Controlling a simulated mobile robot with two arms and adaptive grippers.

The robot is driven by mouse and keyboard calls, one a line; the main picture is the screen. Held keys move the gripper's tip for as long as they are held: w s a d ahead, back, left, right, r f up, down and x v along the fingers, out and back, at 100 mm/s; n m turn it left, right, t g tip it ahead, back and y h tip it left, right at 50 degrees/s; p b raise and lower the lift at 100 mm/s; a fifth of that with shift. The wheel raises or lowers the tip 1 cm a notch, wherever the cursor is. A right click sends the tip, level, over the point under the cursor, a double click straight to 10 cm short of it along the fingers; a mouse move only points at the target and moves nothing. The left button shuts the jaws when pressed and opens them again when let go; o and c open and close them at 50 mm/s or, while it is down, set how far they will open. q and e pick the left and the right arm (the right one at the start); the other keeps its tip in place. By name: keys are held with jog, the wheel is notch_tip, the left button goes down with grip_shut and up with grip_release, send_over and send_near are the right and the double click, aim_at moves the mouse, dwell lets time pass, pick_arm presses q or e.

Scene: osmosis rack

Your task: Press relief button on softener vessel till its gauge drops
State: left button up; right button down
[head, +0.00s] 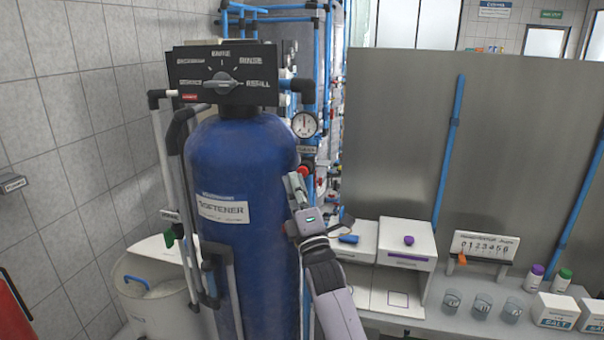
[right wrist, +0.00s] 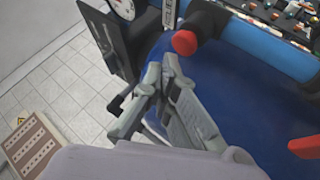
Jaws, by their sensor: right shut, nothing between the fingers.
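The blue softener vessel (head: 240,160) stands upright with a white "SOFTENER" label. A round white gauge (head: 304,124) sits at its upper right. It also shows, cut off, in the right wrist view (right wrist: 121,8). A red button (head: 303,170) is below the gauge; the right wrist view shows its round red cap (right wrist: 184,42). My right gripper (head: 295,181) is shut and empty, its tips close to the button. In the right wrist view the fingertips (right wrist: 162,68) appear just below the cap with a visible gap. My left gripper is not in view.
A black control head with a dial (head: 222,80) tops the vessel. Pipes run along its left side, beside a white tub (head: 155,300). A bench at right holds white boxes (head: 408,245), beakers (head: 482,304) and bottles. A grey panel (head: 400,130) stands behind it.

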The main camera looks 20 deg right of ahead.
jog(key=shift+w, duration=0.1)
jog(key=shift+w+d, duration=0.25)
jog(key=shift+w, duration=0.05)
jog(key=shift+w+d+b, duration=0.3)
jog(key=shift+w+b, duration=0.1)
jog(key=shift+b, duration=0.1)
dwell(0.9)
jog(key=shift+s, duration=0.1)
dwell(0.9)
jog(key=shift+s+a+p, duration=0.3)
jog(key=shift+s+a, duration=0.2)
jog(key=shift+s, duration=0.2)
jog(key=s+a, duration=0.1)
jog(key=s, duration=0.1)
jog(key=s+a+p, duration=0.1)
jog(key=s, duration=0.1)
jog(key=shift+a, duration=0.4)
